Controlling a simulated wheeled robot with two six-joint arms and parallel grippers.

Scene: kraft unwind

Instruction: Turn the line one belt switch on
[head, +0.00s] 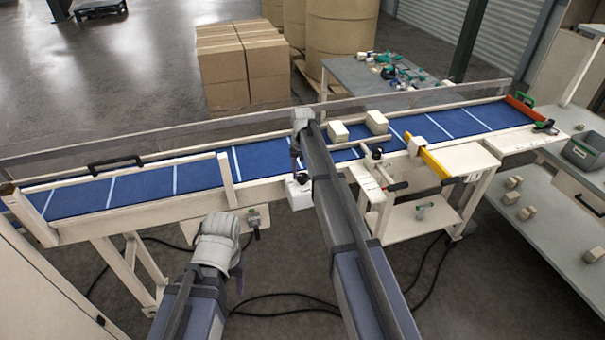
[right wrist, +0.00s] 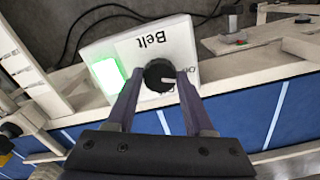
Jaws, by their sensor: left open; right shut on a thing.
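The belt switch is a white box (right wrist: 165,42) marked "Belt", with a black round knob (right wrist: 158,75) and a lit green panel (right wrist: 107,77) beside it in the right wrist view. The knob's pale pointer line points to the right in that view, and the lettering there is partly hidden. My right gripper (right wrist: 158,84) is shut on the knob, one finger on each side. In the head view the box (head: 298,192) hangs at the conveyor's near side, partly hidden by my right arm. My left gripper (head: 238,272) is open and empty, low in front of the conveyor.
The blue conveyor belt (head: 198,177) runs across the view, with pale blocks (head: 376,122) on it. Another small control box (head: 257,216) is on the frame left of my right arm. Cables (head: 290,312) lie on the floor. A white cart (head: 420,222) stands at the right.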

